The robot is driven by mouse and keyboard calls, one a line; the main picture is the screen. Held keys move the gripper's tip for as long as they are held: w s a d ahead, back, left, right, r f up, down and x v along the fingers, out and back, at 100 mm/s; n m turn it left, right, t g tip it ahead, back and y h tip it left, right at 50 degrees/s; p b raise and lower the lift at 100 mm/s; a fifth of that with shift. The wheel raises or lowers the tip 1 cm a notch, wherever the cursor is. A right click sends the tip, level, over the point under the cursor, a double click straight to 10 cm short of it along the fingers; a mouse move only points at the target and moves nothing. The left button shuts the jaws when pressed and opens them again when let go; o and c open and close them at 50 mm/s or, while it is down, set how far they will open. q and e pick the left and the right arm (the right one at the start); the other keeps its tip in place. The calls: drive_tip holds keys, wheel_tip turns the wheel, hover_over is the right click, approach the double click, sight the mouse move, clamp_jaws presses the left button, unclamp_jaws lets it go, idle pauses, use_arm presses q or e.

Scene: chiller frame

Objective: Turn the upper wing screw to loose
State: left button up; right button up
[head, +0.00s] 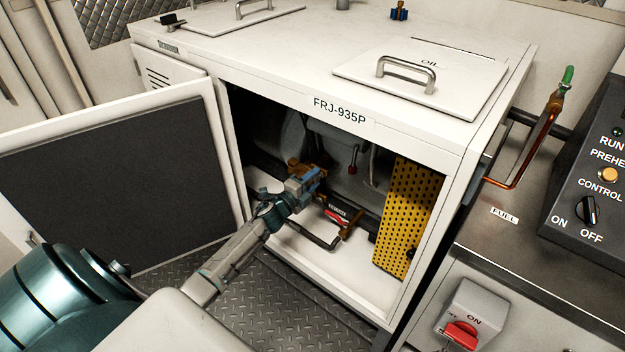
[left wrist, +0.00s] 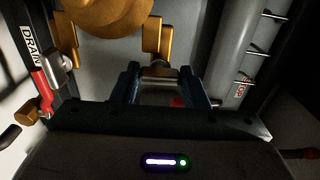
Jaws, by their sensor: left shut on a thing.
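My left gripper (head: 314,180) reaches into the open cabinet beneath the white top. Its blue fingers also show in the left wrist view (left wrist: 160,88), one on each side of a small silver piece, which I take as the upper wing screw (left wrist: 160,72). The fingers are shut on it. The screw sits below a brass-coloured fitting (left wrist: 112,14) with stepped arms on both sides. In the head view the gripper hides the screw, and part of the brass fitting (head: 296,166) shows just behind it. How far the screw is turned cannot be told.
The cabinet door (head: 105,180) stands open at the left. A yellow perforated panel (head: 408,218) stands inside at the right. A red drain handle (head: 336,219) and dark bent pipe (head: 312,238) lie below the gripper. A red-tipped lever (head: 353,160) hangs to its right.

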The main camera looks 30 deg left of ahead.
idle(0.3)
use_arm(q)
drive_tip(key=o, duration=1)
